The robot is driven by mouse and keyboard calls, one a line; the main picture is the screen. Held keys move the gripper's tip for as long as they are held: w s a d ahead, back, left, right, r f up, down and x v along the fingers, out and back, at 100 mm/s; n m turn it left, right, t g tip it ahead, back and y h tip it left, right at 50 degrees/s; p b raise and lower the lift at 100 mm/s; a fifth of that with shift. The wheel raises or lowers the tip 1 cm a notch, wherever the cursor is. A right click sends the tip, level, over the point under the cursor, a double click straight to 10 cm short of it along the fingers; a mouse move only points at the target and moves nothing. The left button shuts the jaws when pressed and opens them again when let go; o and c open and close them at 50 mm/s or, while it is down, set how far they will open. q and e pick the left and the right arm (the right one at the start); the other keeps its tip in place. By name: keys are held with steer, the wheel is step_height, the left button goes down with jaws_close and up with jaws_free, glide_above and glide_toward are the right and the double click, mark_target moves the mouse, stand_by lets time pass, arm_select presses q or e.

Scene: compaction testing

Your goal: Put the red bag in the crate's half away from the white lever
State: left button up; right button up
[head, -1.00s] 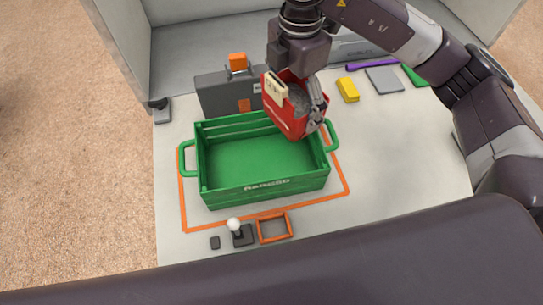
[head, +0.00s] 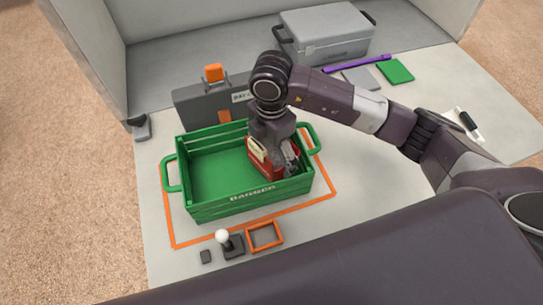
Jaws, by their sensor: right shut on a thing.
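The green crate (head: 225,205) stands on the table inside an orange outline, with a handle at its left and right ends. Its left part is empty. The red bag (head: 261,169) with a pale label is down inside the crate's right part, its lower end hidden by the front wall. My right gripper (head: 288,163) is shut on the bag, pointing down into the crate. I cannot tell whether the bag touches the floor. The white lever (head: 222,237) stands on a dark base in front of the crate, left of the bag. My left gripper is not in view.
A dark grey case (head: 205,103) with an orange block (head: 214,73) stands behind the crate. An orange frame (head: 264,236) lies beside the lever. A grey cooler (head: 326,38), purple bar (head: 357,64) and green pad (head: 396,71) are at the back right. The table right of the crate is mostly clear.

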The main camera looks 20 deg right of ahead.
steer(key=shift+f, duration=0.9)
steer(key=shift+f, duration=0.15)
steer(key=o, duration=1.7)
step_height(320, 180, up, 12)
steer(key=shift+r+b, duration=0.15)
steer(key=shift+b, duration=0.15)
